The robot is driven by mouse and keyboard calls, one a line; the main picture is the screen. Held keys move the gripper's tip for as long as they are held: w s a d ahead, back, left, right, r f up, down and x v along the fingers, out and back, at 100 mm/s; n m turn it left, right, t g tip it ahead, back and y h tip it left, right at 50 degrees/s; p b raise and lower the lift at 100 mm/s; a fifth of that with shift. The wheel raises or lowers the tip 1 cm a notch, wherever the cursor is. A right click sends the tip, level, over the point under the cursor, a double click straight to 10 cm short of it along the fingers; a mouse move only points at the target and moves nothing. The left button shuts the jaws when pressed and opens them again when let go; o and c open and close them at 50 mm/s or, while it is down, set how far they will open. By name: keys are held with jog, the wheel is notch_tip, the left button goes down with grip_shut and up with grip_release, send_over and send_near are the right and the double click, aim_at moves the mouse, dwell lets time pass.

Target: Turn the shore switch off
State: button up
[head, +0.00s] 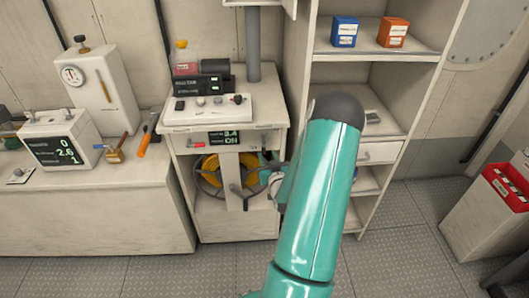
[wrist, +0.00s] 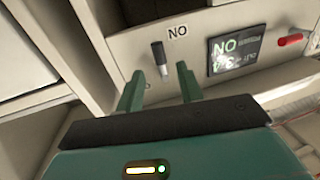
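A small toggle lever (wrist: 160,58), black at one end and silver at the other, sits on the pale cabinet front. Beside it is a label (wrist: 177,32) that reads ON upside down in the wrist view. A dark display (wrist: 238,48) next to it shows ON and a number, also inverted; it also shows in the head view (head: 224,137). I cannot read the word "shore" on the lever. My gripper (wrist: 159,78) is open, its green fingertips on either side of the lever's silver end, apparently not touching it. In the head view my arm hides most of the gripper.
A red lever (wrist: 290,40) is on the display's other side. Below the panel, a yellow coil (head: 212,170) sits in the cabinet's open bay. A shelf unit (head: 375,57) with blue and orange boxes stands close on the right. Floor in front is clear.

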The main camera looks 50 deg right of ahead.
aim_at(264, 149)
jog(key=shift+x, duration=1.7)
grip_shut()
